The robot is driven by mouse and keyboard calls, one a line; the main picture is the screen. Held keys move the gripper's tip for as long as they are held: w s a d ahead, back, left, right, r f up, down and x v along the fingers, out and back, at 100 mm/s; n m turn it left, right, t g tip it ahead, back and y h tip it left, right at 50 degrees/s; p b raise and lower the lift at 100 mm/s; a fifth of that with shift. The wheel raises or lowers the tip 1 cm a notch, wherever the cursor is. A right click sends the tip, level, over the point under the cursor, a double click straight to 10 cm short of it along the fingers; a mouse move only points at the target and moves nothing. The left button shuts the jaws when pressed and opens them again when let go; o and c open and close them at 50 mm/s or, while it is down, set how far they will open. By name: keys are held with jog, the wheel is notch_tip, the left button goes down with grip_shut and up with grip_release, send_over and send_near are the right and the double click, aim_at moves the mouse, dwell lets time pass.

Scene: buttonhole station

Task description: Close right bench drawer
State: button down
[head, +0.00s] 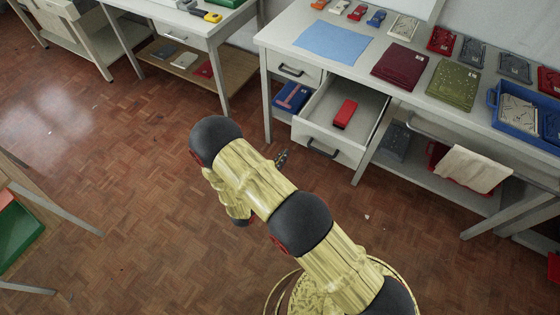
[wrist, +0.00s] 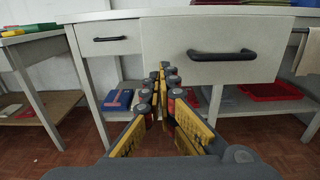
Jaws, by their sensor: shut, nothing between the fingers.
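The right bench drawer (head: 316,138) stands pulled out from the grey bench, with a red object (head: 345,113) inside. Its pale front (wrist: 211,32) fills the upper middle of the wrist view and has a dark bar handle (wrist: 222,55). My gripper (wrist: 165,68) is shut and empty, its tips in front of the lower left part of that front. I cannot tell whether they touch it. In the head view my gripper (head: 282,158) is mostly hidden behind my arm, just left of the drawer front.
The left drawer (wrist: 108,37) beside it is shut. A blue box (head: 291,97) lies on the shelf below. On the bench top (head: 275,38) lie a blue sheet, folded cloths and several small items. A cloth (head: 472,168) hangs from a rail at right. The floor in front is mostly clear.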

aim_at(299, 133)
jog(key=b+x, duration=0.2)
jog(key=x, duration=0.7)
jog(key=shift+w+d, duration=0.1)
jog(key=shift+w, duration=0.05)
